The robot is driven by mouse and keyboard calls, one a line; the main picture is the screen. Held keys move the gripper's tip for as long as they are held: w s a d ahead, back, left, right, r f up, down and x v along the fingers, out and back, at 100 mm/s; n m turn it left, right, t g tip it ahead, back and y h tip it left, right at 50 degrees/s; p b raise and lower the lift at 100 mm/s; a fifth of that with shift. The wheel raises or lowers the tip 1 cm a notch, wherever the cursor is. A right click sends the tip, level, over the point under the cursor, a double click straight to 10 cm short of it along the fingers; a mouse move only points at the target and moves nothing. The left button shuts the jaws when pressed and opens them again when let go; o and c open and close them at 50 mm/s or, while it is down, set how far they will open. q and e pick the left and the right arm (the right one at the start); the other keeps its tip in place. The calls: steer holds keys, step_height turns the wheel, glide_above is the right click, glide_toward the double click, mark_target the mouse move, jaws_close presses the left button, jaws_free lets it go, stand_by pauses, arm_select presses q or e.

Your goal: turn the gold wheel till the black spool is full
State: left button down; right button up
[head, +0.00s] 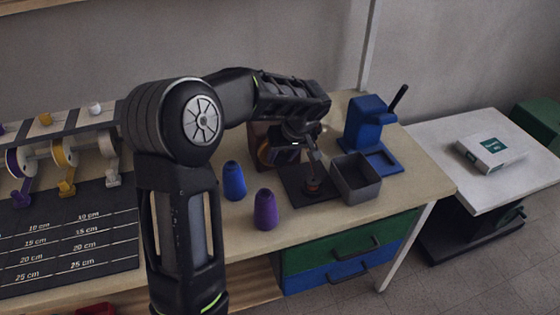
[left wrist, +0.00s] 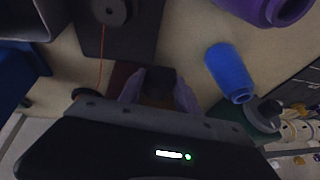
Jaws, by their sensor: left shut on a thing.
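The gold wheel (head: 264,153) shows only in part in the head view, behind my left gripper (head: 283,153) and on the front of a brown block. In the left wrist view my left gripper (left wrist: 159,92) is shut on a dark piece at the wheel, perhaps its knob. The wheel's face is mostly hidden there. The black spool (left wrist: 109,10) stands on a dark plate (left wrist: 120,42) and is cut by the top edge. A thin red thread runs from it towards the wheel side. How much thread it carries cannot be told. My right gripper is not in view.
A blue cone (head: 234,181) and a purple cone (head: 265,210) stand left of the plate. A grey open box (head: 357,182) stands right of it, with a blue device (head: 368,128) behind. Ribbon reels (head: 62,155) line the left side.

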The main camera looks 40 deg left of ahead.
arm_select(q)
steer(key=shift+w+d+g+y, duration=0.1)
steer(key=shift+g+y, duration=0.4)
steer(key=shift+g, duration=0.2)
steer(key=c, duration=0.9)
jaws_free()
steer(key=shift+o, duration=0.2)
steer(key=v, duration=0.7)
steer(key=shift+d+r+b, duration=0.2)
steer(key=shift+r+b, duration=0.1)
steer(key=shift+b, duration=0.15)
steer(key=shift+w, duration=0.1)
